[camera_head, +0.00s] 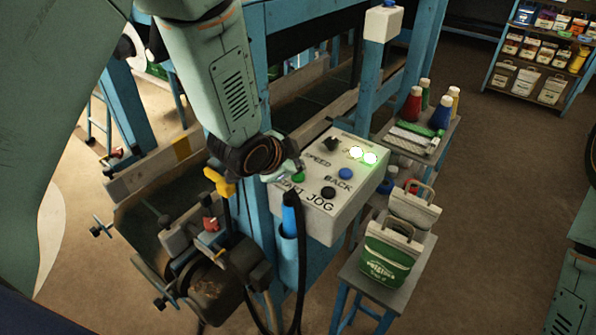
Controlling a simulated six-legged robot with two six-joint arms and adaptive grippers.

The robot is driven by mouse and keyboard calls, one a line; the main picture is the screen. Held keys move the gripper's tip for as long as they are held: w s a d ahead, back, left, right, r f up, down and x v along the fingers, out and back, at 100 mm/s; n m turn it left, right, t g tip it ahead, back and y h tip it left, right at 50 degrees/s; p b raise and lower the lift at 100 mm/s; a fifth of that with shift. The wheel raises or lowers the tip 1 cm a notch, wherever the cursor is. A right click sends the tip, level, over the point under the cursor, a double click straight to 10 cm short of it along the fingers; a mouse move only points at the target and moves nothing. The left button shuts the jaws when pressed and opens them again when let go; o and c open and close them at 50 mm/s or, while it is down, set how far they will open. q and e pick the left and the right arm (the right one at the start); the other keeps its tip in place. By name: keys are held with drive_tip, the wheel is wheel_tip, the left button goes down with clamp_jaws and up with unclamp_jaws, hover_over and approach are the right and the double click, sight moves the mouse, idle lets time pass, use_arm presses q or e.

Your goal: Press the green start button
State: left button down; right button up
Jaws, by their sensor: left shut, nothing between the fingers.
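The green start button (299,178) is on the top face of a white control box (335,222), at its left side, above a partly covered "START" label. My left gripper (291,171) reaches in from the upper left. It is shut and empty, with its tips just beside the green button. I cannot tell whether they touch it. The box also carries a blue button (345,174) by "BACK", a black button (328,192) by "JOG", a black knob (330,143) by "SPEED" and lit lamps (362,155). My right gripper is out of view.
A blue machine frame (256,90) stands behind the box. A black cable (300,240) and a blue holder (288,262) hang at its front left. A small table right of it bears sacks (388,252); bottles (440,112) stand behind. Open floor lies to the right.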

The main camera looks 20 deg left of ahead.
sight(296, 178)
use_arm(q)
drive_tip(key=shift+r, duration=0.25)
wheel_tip(296, 178, up, 5)
drive_tip(key=p, duration=0.4)
drive_tip(key=shift+r, duration=0.1)
drive_tip(key=shift+f, duration=0.2)
idle(3.6)
drive_tip(key=shift+s, duration=0.1)
